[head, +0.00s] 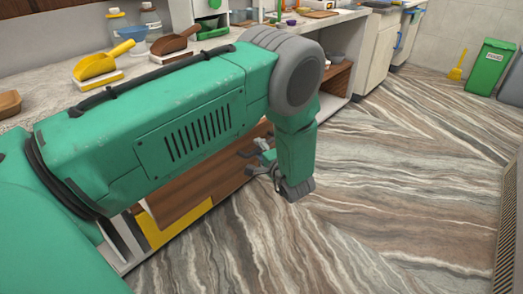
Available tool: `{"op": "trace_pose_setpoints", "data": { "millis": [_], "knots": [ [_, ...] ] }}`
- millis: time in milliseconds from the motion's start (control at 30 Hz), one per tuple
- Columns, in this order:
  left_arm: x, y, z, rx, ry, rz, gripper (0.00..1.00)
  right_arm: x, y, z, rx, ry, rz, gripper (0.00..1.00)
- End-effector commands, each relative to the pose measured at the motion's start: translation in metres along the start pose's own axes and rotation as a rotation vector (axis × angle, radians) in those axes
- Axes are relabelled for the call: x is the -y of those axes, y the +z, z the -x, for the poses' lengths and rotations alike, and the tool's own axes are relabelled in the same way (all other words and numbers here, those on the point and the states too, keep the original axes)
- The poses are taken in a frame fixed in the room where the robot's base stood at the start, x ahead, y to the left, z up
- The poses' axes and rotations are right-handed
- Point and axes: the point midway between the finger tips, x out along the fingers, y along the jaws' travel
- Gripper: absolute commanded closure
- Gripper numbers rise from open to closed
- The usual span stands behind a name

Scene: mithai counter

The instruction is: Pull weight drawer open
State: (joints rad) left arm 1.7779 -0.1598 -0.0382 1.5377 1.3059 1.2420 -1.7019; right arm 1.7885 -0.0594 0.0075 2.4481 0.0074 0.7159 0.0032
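My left arm reaches across the view from the left and bends down at its grey joint. My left gripper (262,160) is small in view and partly hidden behind my wrist, beside the counter's open front; whether its fingers are open or closed is unclear. A brown wooden panel (190,193) shows below my arm, under the counter, just left of the gripper. I cannot tell whether it is the weight drawer's front or a shelf. No drawer handle is clear, and my arm hides much of the counter front. My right gripper is out of view.
The counter top (60,103) holds a yellow scoop (97,64), a brown scoop (173,41) and jars. A yellow panel (170,226) sits low under the counter. Marble-patterned floor (390,190) is clear to the right. A green bin (488,68) stands at the far right.

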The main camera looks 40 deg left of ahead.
Motion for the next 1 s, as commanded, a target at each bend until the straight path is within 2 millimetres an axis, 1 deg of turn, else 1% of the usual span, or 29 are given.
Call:
{"op": "trace_pose_setpoints", "data": {
  "millis": [167, 400, 500, 600, 767, 1000],
  "knots": [
    [0.001, -0.003, 0.026, -0.004, -0.002, -0.002, 0.66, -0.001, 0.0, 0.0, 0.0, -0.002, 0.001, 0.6],
    [0.0, -0.004, 0.08, -0.004, -0.004, -0.005, 0.66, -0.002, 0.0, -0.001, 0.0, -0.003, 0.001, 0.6],
    [-0.001, -0.004, 0.098, -0.003, -0.003, -0.005, 0.66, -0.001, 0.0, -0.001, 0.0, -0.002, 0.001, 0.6],
    [-0.002, -0.004, 0.112, -0.002, -0.003, -0.005, 0.66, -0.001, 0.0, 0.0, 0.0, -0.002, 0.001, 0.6],
    [-0.002, -0.003, 0.121, 0.0, -0.001, -0.005, 0.66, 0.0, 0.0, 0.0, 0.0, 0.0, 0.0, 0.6],
    [-0.002, -0.004, 0.124, 0.0, -0.003, -0.005, 0.66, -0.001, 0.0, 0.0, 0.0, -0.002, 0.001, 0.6]
  ]
}}
